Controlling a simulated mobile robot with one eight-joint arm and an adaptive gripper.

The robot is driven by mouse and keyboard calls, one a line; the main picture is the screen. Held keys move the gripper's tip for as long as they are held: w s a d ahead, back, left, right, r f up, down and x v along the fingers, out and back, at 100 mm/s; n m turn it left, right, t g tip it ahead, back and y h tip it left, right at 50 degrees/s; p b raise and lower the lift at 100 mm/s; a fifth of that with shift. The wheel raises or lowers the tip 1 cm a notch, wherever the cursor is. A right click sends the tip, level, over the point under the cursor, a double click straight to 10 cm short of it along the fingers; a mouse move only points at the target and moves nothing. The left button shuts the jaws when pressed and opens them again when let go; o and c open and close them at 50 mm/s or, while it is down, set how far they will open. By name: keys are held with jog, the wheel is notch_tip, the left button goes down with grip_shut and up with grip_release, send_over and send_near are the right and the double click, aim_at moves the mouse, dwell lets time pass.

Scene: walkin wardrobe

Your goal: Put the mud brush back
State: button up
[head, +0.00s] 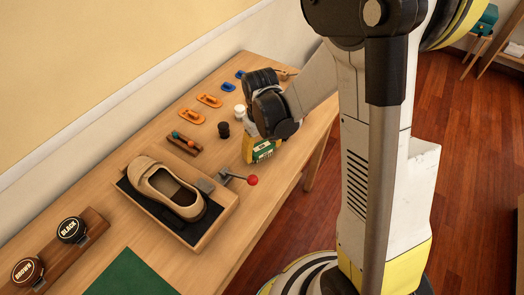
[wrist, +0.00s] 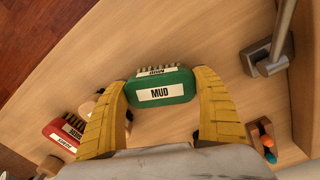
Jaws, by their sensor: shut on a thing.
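The mud brush (wrist: 160,92) is a green block with a white MUD label and a row of short bristles along its far side in the wrist view. My gripper (wrist: 162,100) is shut on it, with one yellow finger at each end. In the head view the green mud brush (head: 264,150) shows below my gripper (head: 258,146), over the right part of the wooden workbench (head: 143,235). I cannot tell whether the brush touches the bench top.
A tan shoe (head: 168,188) sits in a wooden holder with a red-knobbed lever (head: 252,181). Small orange pieces (head: 208,100) and a pegged block (head: 184,144) lie behind it. Round BLACK (head: 71,230) and BROWN (head: 27,270) pieces stand front left. A red labelled brush (wrist: 62,136) is beside my left finger.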

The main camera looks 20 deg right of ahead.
aim_at(262, 148)
jog(key=shift+r, duration=0.1)
jog(key=o, duration=1.4)
notch_tip(262, 148, up, 12)
jog(key=p, duration=0.6)
jog(key=shift+s+r+m+t, duration=0.45)
jog(key=shift+s+r+t, duration=0.7)
jog(key=shift+s+r, duration=1.05)
jog(key=shift+s+r+m+t, duration=0.5)
jog(key=shift+s+r+t, duration=0.7)
jog(key=shift+s+r, duration=0.95)
jog(key=shift+s+r+m+t, duration=0.45)
jog(key=shift+s+r+t, duration=0.7)
jog(key=shift+s+r, duration=1)
jog(key=shift+w+r, duration=0.1)
jog(key=shift+w, duration=0.05)
